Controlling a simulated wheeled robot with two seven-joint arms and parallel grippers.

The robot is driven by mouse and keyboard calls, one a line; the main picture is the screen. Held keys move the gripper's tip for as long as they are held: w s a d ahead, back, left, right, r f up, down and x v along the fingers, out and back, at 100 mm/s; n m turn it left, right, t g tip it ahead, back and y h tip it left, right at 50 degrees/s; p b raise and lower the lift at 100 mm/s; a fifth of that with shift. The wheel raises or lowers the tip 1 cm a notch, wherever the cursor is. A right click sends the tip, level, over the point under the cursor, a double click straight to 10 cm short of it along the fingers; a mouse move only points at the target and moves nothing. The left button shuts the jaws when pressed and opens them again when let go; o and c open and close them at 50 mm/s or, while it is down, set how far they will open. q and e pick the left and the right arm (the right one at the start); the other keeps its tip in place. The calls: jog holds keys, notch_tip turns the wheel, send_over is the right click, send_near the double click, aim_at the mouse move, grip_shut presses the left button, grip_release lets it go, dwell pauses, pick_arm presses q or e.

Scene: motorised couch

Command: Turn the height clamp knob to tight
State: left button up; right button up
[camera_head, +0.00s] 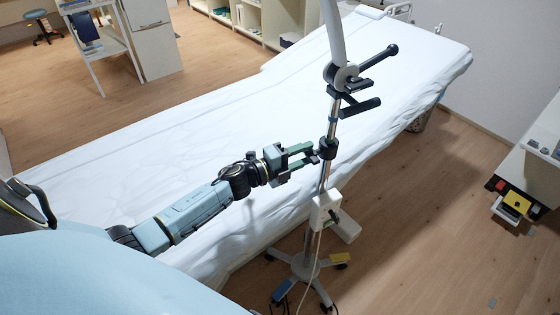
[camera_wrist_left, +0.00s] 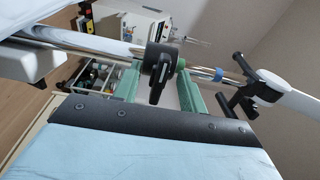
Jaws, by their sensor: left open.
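The height clamp is a black collar (camera_head: 327,147) on the upright metal pole of a wheeled stand, beside the couch. Its black knob (camera_wrist_left: 158,82) has a lever shape and points toward the camera in the left wrist view. My left gripper (camera_head: 309,156) reaches the clamp from the left. Its green fingers are open, and in the left wrist view the gripper (camera_wrist_left: 158,76) has one finger on each side of the knob, with gaps visible. The knob is small and partly hidden in the head view. My right gripper is not in view.
The couch (camera_head: 130,165), covered in white, lies under my left arm. Above the clamp, the pole carries a joint with black handles (camera_head: 365,80). A white box (camera_head: 325,211) with a cable sits below. The wheeled base (camera_head: 305,266) stands on open wooden floor.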

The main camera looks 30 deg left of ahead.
pick_arm(q)
jog(key=v, duration=1.1)
jog(key=shift+s+a, duration=0.2)
jog(key=shift+s, duration=0.15)
